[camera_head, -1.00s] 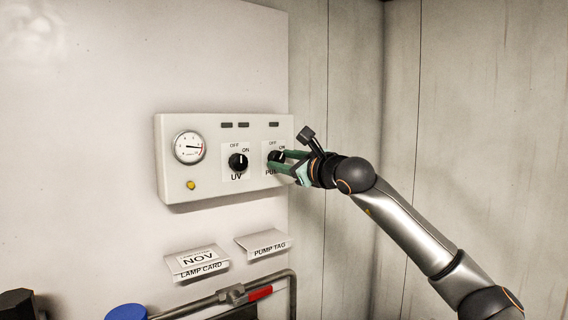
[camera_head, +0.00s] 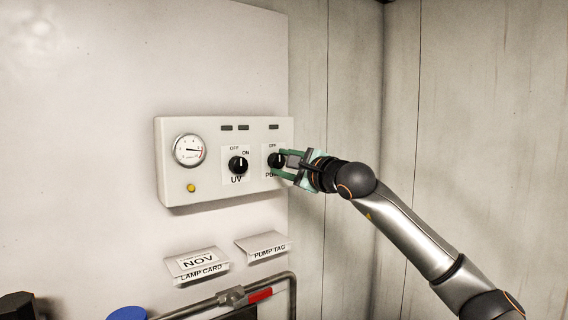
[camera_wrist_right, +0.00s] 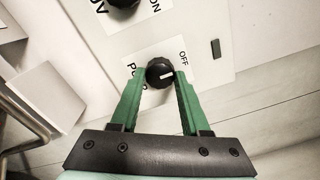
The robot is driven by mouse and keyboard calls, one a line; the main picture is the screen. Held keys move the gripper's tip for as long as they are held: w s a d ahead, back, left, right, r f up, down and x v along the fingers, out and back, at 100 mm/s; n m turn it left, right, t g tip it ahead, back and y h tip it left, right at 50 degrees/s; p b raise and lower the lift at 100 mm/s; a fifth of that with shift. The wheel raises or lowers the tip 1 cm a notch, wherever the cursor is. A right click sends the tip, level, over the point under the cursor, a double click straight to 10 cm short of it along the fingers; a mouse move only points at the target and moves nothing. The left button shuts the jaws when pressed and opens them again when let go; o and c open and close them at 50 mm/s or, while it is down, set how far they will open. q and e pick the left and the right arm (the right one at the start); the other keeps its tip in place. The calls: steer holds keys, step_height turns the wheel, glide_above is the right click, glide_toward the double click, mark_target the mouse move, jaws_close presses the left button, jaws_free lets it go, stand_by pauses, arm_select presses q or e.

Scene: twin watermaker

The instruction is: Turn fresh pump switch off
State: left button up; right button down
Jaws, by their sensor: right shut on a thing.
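The fresh pump switch is a round black knob (camera_head: 276,161) at the right of the white control panel (camera_head: 215,190). Its OFF label shows above it; the ON label is hidden behind my gripper. In the right wrist view the knob (camera_wrist_right: 160,73) has a white pointer mark that lies towards the side with the OFF label (camera_wrist_right: 183,55), slightly off the label's middle. My right gripper (camera_head: 277,163) has its two green fingers on either side of the knob and is shut on it. My left gripper is not in view.
A similar UV knob (camera_head: 238,164) sits just left, with a pressure gauge (camera_head: 189,150) and yellow button (camera_head: 191,188) beyond. Below are a lamp card (camera_head: 197,265), a pump tag (camera_head: 263,247) and a pipe with a red handle (camera_head: 260,295). A wooden wall stands right.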

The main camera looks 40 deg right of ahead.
stand_by(0.3)
steer(key=shift+c, duration=1.9)
jaws_free()
arm_select(q)
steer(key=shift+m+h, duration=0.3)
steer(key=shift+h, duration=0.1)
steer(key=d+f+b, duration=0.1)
steer(key=b, duration=0.1)
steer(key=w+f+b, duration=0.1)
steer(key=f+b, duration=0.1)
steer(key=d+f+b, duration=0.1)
steer(key=b, duration=0.1)
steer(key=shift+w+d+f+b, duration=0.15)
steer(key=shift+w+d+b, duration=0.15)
steer(key=shift+b, duration=0.1)
arm_select(e)
steer(key=s+a, duration=0.1)
steer(key=s, duration=1.1)
steer(key=shift+s+a+f, duration=0.15)
steer(key=shift+s+a, duration=0.05)
steer(key=shift+a, duration=0.1)
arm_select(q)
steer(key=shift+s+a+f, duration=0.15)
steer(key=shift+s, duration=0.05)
